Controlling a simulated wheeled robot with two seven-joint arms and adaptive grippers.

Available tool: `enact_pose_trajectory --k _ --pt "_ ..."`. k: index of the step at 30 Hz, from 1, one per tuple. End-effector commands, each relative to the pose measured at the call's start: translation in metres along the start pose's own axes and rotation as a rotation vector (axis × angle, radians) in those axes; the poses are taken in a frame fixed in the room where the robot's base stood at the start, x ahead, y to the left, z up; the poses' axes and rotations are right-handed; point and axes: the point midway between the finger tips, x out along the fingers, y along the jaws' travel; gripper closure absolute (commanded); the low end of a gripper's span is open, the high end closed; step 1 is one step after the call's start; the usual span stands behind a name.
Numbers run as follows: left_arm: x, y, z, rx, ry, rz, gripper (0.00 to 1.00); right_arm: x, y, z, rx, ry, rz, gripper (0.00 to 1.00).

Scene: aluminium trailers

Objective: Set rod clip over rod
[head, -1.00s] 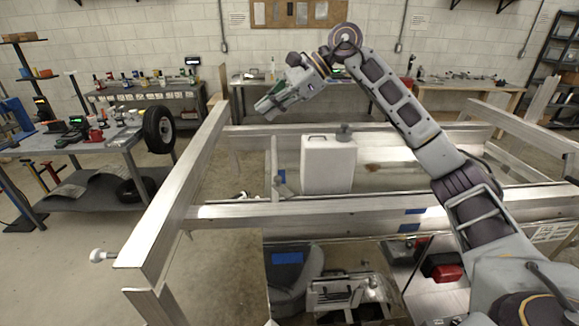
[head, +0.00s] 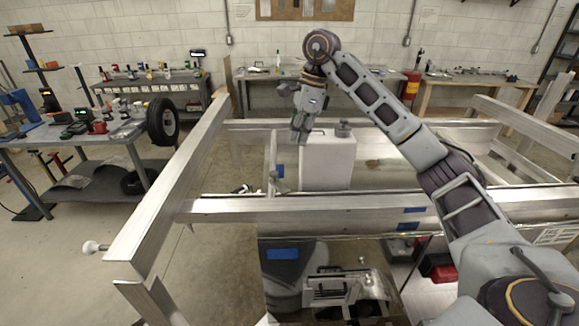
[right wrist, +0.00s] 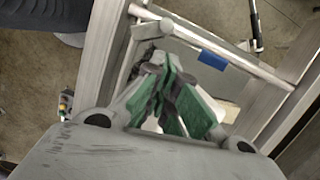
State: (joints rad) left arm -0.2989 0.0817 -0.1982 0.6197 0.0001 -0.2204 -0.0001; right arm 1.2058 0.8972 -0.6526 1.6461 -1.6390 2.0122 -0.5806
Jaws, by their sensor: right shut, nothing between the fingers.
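My right gripper (head: 296,139) points down over the trailer frame, just left of the white box. In the right wrist view its green-padded fingers (right wrist: 162,68) are together with nothing between them. A slim metal rod (right wrist: 228,61) with a blue tape mark (right wrist: 211,59) runs beyond the fingertips, apart from them as far as I can tell. The blue mark also shows in the head view (head: 281,170), below the gripper. A dark-jointed thin bar (right wrist: 256,25) stands near the rod's far side. I cannot make out the rod clip for certain. My left gripper is not in view.
The white box (head: 327,163) with a grey knob stands close right of the gripper. Aluminium rails (head: 330,207) surround the space, and a long beam (head: 170,180) lies left. A workbench (head: 75,141) with a wheel (head: 162,125) stands farther left.

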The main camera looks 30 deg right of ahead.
Motion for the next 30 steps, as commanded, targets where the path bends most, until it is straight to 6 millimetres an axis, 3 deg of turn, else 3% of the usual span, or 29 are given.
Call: enact_pose_trajectory --k 17,30 --pt "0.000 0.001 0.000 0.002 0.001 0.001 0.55 0.005 0.000 0.001 0.000 -0.002 0.001 1.00" --pt "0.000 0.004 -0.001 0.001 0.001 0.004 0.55 0.034 0.000 0.000 0.002 -0.001 0.002 1.00"
